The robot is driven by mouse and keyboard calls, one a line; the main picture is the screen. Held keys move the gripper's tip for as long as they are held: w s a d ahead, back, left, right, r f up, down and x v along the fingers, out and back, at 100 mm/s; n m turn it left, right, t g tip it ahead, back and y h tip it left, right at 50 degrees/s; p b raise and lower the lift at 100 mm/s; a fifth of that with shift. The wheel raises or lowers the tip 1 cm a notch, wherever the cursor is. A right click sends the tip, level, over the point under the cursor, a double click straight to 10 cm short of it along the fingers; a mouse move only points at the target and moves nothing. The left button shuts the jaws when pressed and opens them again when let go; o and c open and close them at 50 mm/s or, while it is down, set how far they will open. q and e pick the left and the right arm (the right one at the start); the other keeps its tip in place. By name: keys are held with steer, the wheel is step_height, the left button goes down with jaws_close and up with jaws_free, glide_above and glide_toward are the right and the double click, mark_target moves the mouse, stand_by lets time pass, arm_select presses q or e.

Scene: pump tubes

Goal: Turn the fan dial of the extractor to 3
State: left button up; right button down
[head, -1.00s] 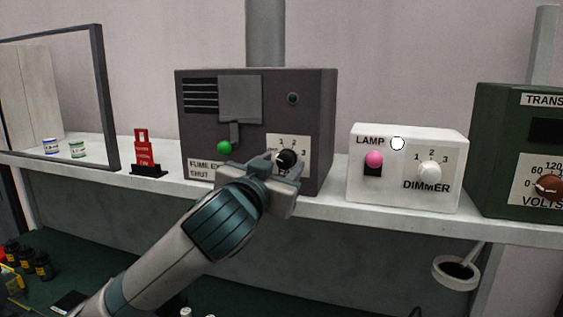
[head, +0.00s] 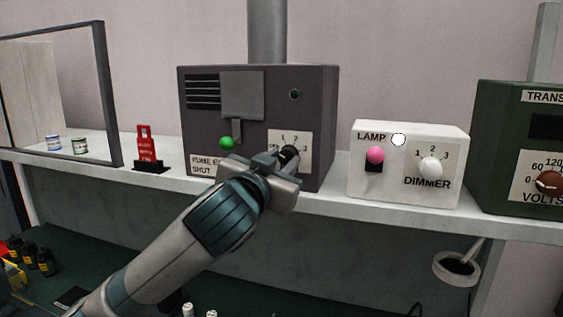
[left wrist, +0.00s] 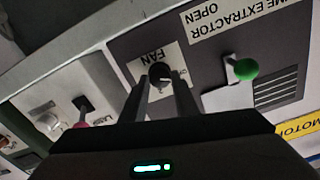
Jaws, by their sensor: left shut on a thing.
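The extractor (head: 230,78) is a dark grey box on the shelf. In the left wrist view the fan dial (left wrist: 157,70) is between the two fingertips, below the word FAN, which appears inverted. The gripper hides part of the plate, and I cannot tell the dial's setting. My right gripper is not in view.
A green-knobbed lever (head: 227,143) is left of the dial. The white lamp box (head: 360,190) with a pink switch and dimmer stands to the right, then a green transformer (head: 490,150). A red tag stand (head: 147,150) is to the left.

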arm_select(q)
steer(key=m+b, duration=0.1)
steer(key=m, duration=0.9)
steer(key=shift+m+b, duration=0.4)
steer(key=m, duration=0.3)
steer(key=shift+m+b, duration=0.3)
steer(key=m+b, duration=0.1)
steer(key=m, duration=0.5)
steer(key=m+b, duration=0.1)
steer(key=m, duration=0.4)
steer(key=shift+a+r+m, duration=0.1)
steer(key=shift+m, duration=0.3)
steer(key=o, duration=0.9)
steer(key=shift+o, duration=0.8)
steer(key=shift+w, duration=0.15)
steer(key=shift+b, duration=0.35)
